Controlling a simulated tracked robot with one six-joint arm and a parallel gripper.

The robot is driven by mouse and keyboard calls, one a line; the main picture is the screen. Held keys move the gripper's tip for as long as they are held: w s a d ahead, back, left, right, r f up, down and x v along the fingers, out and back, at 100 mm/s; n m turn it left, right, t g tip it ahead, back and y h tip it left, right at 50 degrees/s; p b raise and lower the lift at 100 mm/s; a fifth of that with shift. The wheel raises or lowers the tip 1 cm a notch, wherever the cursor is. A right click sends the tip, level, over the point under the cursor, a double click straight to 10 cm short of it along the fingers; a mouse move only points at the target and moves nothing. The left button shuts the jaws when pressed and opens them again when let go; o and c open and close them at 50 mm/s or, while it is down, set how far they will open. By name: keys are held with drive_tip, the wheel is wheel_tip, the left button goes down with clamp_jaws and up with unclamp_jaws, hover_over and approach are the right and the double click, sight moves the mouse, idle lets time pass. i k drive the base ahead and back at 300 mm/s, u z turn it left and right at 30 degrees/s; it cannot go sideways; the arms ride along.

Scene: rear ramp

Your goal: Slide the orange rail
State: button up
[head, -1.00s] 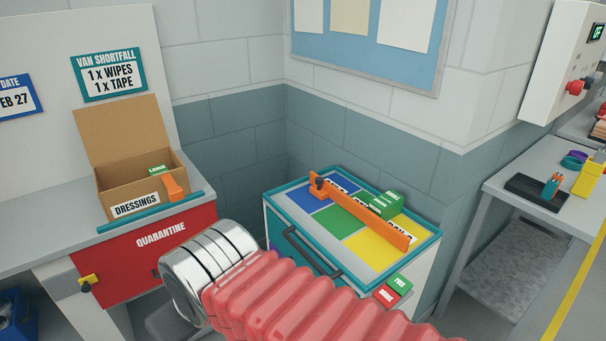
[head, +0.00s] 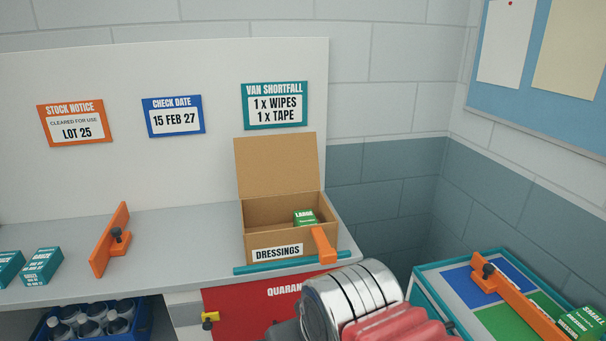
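Two orange rails show. One orange rail (head: 108,243) with a dark knob lies on the grey bench at the left, beside green dressing boxes (head: 42,266). My arm's chrome ring and red sleeve fill the lower middle. My gripper's fingers do not show.
An open cardboard box (head: 262,240) labelled DRESSINGS, holding a green box (head: 305,217), stands behind a teal bar (head: 290,263). An orange piece (head: 324,245) is at its front. A red QUARANTINE drawer (head: 240,305) is below. The bench between box and left rail is clear.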

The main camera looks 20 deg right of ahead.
sight(486, 275)
drive_tip(key=z, duration=0.1)
drive_tip(key=i, duration=1)
drive_tip(key=z, duration=0.1)
